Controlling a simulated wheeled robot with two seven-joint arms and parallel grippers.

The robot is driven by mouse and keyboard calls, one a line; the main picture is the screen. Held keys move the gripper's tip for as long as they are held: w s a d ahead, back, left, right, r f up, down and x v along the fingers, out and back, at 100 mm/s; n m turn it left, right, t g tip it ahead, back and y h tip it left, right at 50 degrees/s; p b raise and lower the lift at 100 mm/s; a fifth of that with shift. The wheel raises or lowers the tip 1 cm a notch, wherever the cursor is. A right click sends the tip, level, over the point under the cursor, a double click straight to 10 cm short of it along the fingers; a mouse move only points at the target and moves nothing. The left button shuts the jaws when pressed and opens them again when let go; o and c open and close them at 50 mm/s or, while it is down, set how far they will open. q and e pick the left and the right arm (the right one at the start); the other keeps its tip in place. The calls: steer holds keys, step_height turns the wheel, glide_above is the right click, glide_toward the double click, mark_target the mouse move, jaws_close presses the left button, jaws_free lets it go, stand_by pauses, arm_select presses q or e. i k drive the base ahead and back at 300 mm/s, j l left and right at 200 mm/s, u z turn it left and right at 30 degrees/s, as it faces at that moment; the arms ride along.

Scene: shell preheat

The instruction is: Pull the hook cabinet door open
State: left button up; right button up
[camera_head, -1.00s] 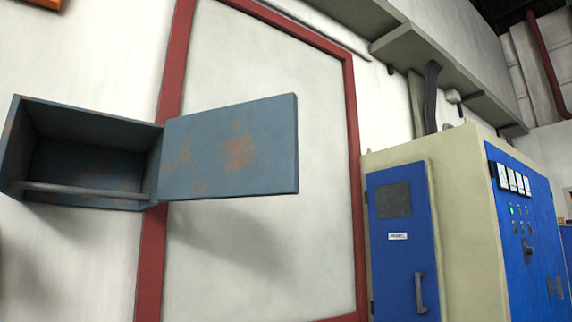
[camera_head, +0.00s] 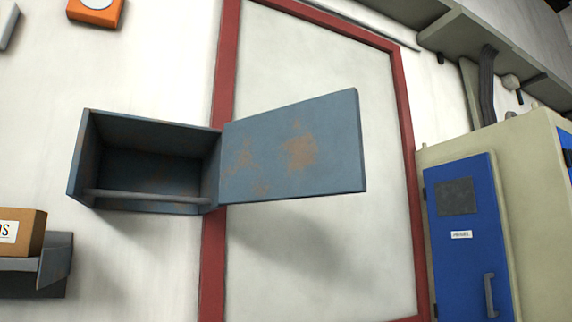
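The hook cabinet (camera_head: 146,130) is a blue-grey, rust-marked metal box on the white wall, left of centre. Its door (camera_head: 262,165) stands wide open, swung out to the right on the cabinet's right side. The inside is dark and looks empty apart from a grey bar (camera_head: 150,197) across the lower front. No hooks can be made out. Neither of my grippers is in view.
A shelf (camera_head: 52,268) at the lower left bears a cardboard box (camera_head: 38,236). An orange device (camera_head: 97,9) hangs at the upper left. A beige electrical cabinet with a blue door (camera_head: 462,262) stands at the right. A red frame (camera_head: 228,75) runs behind the open door.

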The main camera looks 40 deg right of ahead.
mark_target(313, 148)
steer(key=i+u, duration=0.1)
steer(key=u, duration=0.35)
steer(key=l+u, duration=0.1)
steer(key=u, duration=0.4)
steer(key=i+l+u, duration=0.1)
steer(key=u, duration=0.35)
steer(key=l+u, duration=0.2)
steer(key=l, duration=0.2)
steer(key=l+z, duration=0.45)
steer(key=l, duration=0.15)
steer(key=l+z, duration=0.45)
steer(key=l, duration=0.2)
steer(key=l+z, duration=0.4)
steer(key=l, duration=0.3)
steer(key=l+z, duration=0.45)
steer(key=l, duration=0.3)
steer(key=l+z, duration=0.4)
steer(key=l, duration=0.85)
steer(key=i, duration=0.05)
